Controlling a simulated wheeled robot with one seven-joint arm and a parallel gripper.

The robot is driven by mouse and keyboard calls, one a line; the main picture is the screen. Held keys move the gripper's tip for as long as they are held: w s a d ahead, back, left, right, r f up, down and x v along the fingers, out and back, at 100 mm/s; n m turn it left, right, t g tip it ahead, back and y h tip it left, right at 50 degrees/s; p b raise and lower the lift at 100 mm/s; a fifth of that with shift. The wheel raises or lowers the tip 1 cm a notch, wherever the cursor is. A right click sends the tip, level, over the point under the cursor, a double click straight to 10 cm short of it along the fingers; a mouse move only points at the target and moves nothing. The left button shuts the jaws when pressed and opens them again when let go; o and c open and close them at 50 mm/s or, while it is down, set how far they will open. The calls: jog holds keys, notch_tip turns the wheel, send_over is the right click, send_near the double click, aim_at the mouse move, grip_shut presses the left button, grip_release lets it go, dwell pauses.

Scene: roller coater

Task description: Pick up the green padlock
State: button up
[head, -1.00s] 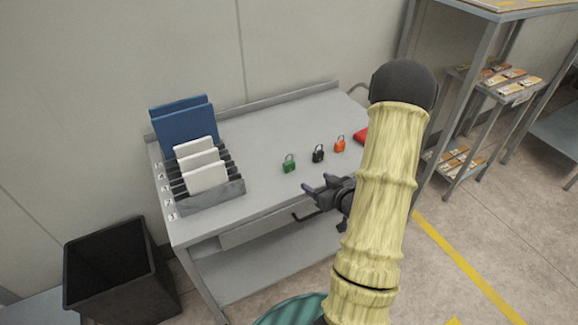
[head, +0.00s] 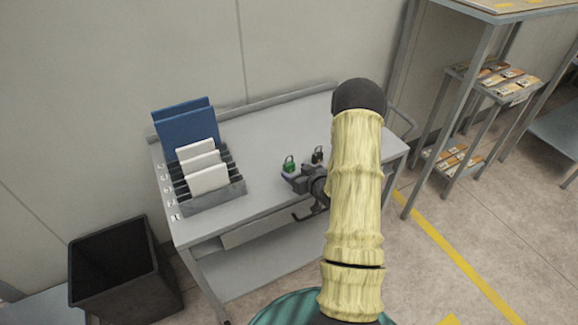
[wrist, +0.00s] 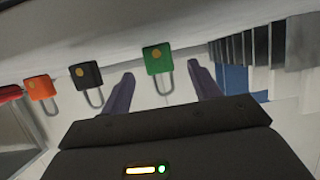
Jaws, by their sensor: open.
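The green padlock (head: 289,165) stands on the grey table (head: 262,150). In the wrist view the green padlock (wrist: 158,59) lies ahead of and between the two fingers of my gripper (wrist: 160,85), with its shackle toward the palm. My gripper (head: 292,181) is open and empty, just in front of the padlock in the head view. I cannot tell whether either finger touches it. The padlock's lower part is partly hidden by the gripper in the head view.
A black padlock (wrist: 87,75) and an orange padlock (wrist: 40,87) stand in a row beside the green one. My arm hides the orange one in the head view. A grey rack (head: 232,190) with papers and blue folders (head: 187,127) is on the left; a black bin (head: 120,262) is on the floor.

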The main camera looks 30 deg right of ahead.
aim_at(291, 168)
jog(key=shift+w+a+f+p, duration=0.1)
jog(key=shift+w+f+p, duration=0.05)
jog(key=shift+w+p, duration=0.35)
jog(key=p+x, duration=0.1)
jog(key=x, duration=0.3)
jog(key=shift+f, duration=0.15)
jog(key=c, duration=1.1)
